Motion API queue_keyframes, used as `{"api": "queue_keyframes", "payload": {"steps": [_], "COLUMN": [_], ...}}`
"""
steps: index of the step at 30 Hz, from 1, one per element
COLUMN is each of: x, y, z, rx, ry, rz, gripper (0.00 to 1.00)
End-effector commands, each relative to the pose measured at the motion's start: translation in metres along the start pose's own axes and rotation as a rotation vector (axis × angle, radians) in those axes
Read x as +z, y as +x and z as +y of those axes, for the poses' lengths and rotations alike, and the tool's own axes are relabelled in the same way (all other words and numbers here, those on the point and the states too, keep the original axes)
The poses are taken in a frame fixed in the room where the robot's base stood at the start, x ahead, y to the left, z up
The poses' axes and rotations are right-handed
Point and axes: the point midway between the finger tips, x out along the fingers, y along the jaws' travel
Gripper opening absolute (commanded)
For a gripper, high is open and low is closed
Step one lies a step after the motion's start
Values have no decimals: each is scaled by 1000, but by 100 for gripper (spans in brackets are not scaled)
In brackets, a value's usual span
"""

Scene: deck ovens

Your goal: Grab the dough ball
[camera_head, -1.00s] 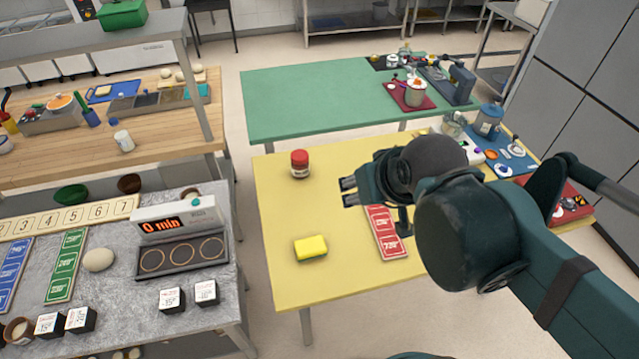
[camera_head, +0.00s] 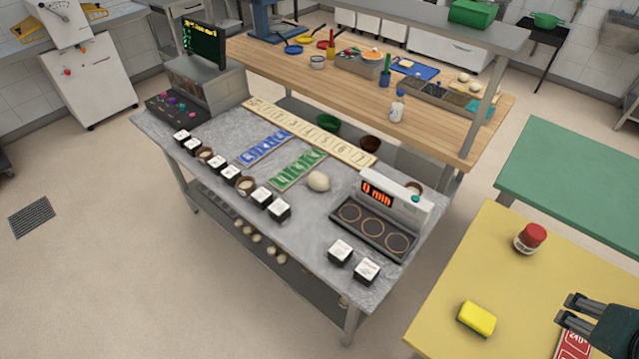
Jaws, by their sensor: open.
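A pale round dough ball (camera_head: 318,181) sits on the grey stone counter (camera_head: 225,125), between the green card strip and the "0 min" timer unit. Several more pale balls (camera_head: 272,252) lie on the shelf below the counter, and a few sit on a board (camera_head: 466,82) on the wooden table behind. My gripper (camera_head: 568,309) is at the lower right edge, over the yellow table, with its two fingers apart and nothing between them. It is far to the right of the dough ball on the counter.
The timer unit (camera_head: 388,207) stands just right of the dough ball. Small black-and-white cubes (camera_head: 340,251) line the counter's front edge. A yellow sponge (camera_head: 476,319) and a red-lidded jar (camera_head: 530,238) are on the yellow table (camera_head: 450,270). Open floor lies in front of the counter.

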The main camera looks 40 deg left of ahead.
Motion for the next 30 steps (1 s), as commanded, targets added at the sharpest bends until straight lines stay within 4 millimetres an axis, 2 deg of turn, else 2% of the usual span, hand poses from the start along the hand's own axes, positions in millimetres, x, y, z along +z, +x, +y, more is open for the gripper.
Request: {"api": "queue_keyframes", "payload": {"steps": [11, 15, 25, 30], "x": [0, 0, -1, -7], "y": [0, 0, 0, 0], "z": [0, 0, 0, -5], "rx": [0, 0, -1, -7], "ry": [0, 0, -2, -19], "rz": [0, 0, -1, -7], "gripper": [42, 57, 57, 57]}}
